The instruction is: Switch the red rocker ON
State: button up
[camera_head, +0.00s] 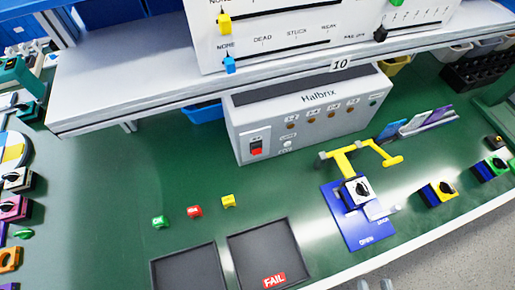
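The red rocker (256,147) sits in a dark frame on the left of the front face of the grey Halbrix box (312,104). A small white label is above it, too small to read. I cannot tell which way the rocker is tipped. Two grey fingertips of my gripper (375,285) show at the bottom edge, right of centre. They are apart with nothing seen between them, far in front of the box and to the right of the rocker. The rest of my gripper is out of view.
A shelf (140,75) overhangs the box. A blue fixture (350,225) with a yellow toggle clamp (345,160) and a rotary switch stands right of the rocker. Dark trays (265,255) and small coloured cubes lie in front. Green bench just before the rocker is clear.

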grip_shut()
dwell(1.5)
